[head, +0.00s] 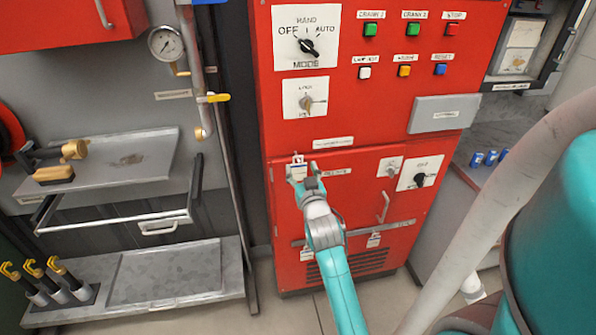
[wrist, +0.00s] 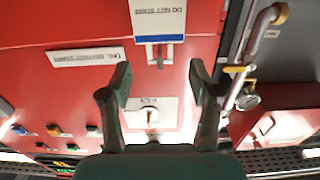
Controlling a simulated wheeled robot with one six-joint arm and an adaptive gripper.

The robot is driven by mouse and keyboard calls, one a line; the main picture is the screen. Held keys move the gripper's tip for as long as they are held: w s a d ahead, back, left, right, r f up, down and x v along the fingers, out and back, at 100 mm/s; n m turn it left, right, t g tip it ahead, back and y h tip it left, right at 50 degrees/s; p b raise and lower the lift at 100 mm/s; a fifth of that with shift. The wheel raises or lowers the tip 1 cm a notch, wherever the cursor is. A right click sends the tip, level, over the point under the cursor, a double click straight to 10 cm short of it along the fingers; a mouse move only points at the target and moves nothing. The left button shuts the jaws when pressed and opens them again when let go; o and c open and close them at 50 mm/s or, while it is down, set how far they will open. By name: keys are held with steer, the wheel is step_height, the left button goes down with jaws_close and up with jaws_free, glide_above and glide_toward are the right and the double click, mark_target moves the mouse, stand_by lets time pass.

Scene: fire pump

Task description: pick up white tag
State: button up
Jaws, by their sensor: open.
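My gripper (wrist: 160,76) is open, with one finger on either side of the picture's middle. In the head view the gripper partly covers the tag's surroundings.
The red cabinet (head: 345,140) carries a mode switch (head: 307,46), a key switch (head: 306,99), several buttons and a door handle (head: 384,207). Two more white tags hang on a grey rail (head: 345,232) lower down. A pipe with a yellow valve lever (head: 213,98) stands left of the cabinet.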

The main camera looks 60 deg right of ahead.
mark_target(298, 158)
steer(key=shift+x, duration=2.7)
steer(key=c, duration=1)
